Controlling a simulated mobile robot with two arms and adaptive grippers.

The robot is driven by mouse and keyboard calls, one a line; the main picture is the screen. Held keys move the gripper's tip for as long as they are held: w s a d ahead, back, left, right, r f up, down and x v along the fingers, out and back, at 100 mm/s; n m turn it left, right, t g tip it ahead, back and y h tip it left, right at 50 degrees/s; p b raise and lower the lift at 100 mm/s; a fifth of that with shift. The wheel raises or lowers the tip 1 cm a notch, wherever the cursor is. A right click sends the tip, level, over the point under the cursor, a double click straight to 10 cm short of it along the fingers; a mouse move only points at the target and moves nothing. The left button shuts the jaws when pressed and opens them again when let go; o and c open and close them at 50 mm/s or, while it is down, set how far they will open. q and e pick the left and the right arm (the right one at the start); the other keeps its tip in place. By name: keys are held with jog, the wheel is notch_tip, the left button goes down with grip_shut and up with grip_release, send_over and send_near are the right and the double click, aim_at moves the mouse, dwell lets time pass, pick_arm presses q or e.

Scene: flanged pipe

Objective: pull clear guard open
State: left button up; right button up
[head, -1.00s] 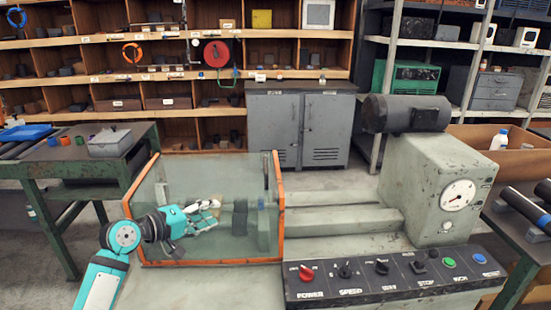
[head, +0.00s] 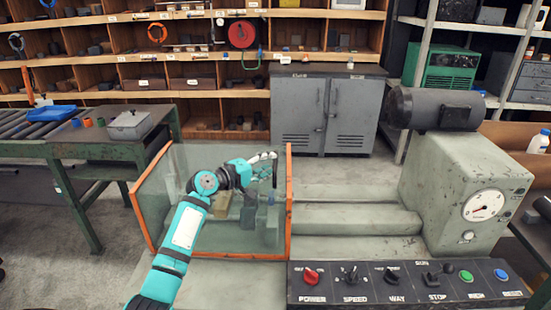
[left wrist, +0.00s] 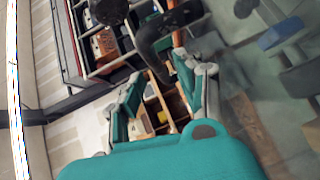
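The clear guard (head: 165,195) is a see-through panel with an orange frame, standing upright on the left part of the grey-green machine. Its black handle (head: 275,172) is upright near the right frame edge. The handle also shows as a dark arch in the left wrist view (left wrist: 152,45). My left gripper (head: 266,164) is in front of the panel, close to the handle. In the left wrist view its fingers (left wrist: 165,88) are spread, with the handle just beyond their tips. I cannot tell whether they touch it. My right gripper is not in view.
The machine's control panel (head: 405,283) with a red knob and several switches is at the front right. A motor and gauge housing (head: 470,190) stands on the right. A green table (head: 95,150) is at the left. Shelves and a grey cabinet (head: 322,110) are behind.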

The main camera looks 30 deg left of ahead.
aim_at(276, 161)
pick_arm(q)
jog(key=shift+x, duration=1.2)
jog(key=shift+w+d, duration=0.15)
jog(key=shift+w, duration=0.2)
jog(key=shift+w+f, duration=0.1)
jog(key=shift+w, duration=0.1)
jog(key=shift+s, duration=0.1)
jog(key=c, duration=0.6)
grip_shut()
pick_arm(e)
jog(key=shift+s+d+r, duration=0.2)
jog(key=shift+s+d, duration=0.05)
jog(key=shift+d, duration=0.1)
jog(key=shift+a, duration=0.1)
